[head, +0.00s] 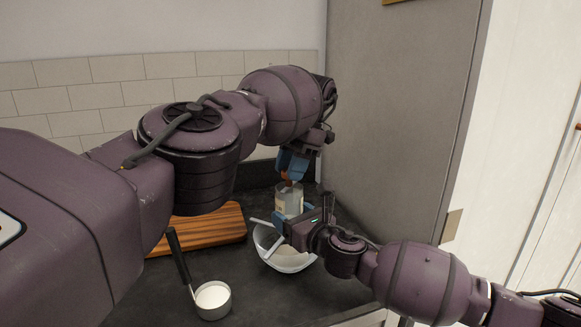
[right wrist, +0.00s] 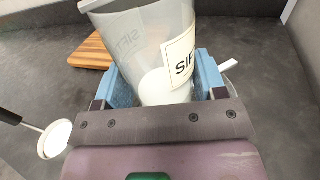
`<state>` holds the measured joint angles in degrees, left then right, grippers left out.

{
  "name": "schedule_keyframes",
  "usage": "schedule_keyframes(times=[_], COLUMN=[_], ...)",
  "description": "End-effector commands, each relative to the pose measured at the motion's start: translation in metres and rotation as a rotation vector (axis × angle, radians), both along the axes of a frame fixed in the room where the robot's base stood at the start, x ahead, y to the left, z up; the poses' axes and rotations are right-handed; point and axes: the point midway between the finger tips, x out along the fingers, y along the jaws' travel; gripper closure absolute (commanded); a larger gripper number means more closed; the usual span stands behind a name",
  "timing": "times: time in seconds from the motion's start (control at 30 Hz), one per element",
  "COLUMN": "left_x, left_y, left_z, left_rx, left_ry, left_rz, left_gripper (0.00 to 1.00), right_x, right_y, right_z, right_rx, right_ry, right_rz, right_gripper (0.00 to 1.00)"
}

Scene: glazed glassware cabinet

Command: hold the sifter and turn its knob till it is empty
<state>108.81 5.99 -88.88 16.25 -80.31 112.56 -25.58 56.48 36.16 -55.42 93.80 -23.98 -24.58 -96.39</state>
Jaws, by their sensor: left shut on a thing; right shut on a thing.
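The sifter (head: 290,200) is a clear, see-through cup with a pale label, upright above a pale bowl (head: 288,262). My right gripper (head: 292,222) is shut around the sifter's sides. The sifter (right wrist: 135,40) fills the middle of the right wrist view, between two blue fingers, with part of its "SIF" label readable. White powder (right wrist: 165,87) shows low inside it. My left gripper (head: 291,168) is above the sifter, shut on a small orange-brown knob (head: 287,180) at its top. The fingers partly hide the knob. The bowl has pale contents, partly hidden by my right gripper.
A striped wooden board (head: 215,225) lies on the dark counter (head: 150,290) behind and left of the bowl. A dark-handled measuring cup (head: 213,300) of white powder stands at the front. A tall grey cabinet side (head: 395,110) rises close on the right.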

Motion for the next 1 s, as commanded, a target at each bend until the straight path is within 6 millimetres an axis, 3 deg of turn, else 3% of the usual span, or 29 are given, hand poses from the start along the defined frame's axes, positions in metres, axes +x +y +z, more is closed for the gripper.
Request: schedule_keyframes(times=[0.17,0.2,0.33,0.73,1.0], left_x=[-0.0003,-0.0003,-0.0002,0.0001,0.0002], left_y=[-0.0005,-0.0005,-0.0004,-0.0002,0.0005], left_z=[-0.0004,-0.0004,-0.0004,-0.0001,0.0003], left_rx=[0.0,0.0,0.0,0.001,0.002], left_ry=[0.001,0.001,0.001,0.001,0.0], left_rz=[-0.002,-0.002,-0.002,-0.018,-0.138], left_gripper=[0.89,0.61,0.41,0.4,0.4], right_x=[-0.0003,-0.0003,-0.0002,-0.0002,-0.0002], right_y=[0.0005,0.0005,0.0005,0.0003,0.0002], right_z=[-0.0004,-0.0004,-0.0004,-0.0004,-0.0004], right_rx=[0.001,0.001,0.001,0.0,0.001], right_ry=[0.001,0.001,0.001,0.001,0.001], right_rz=[0.001,0.001,0.001,0.001,0.001], right_gripper=[0.66,0.66,0.66,0.66,0.66])
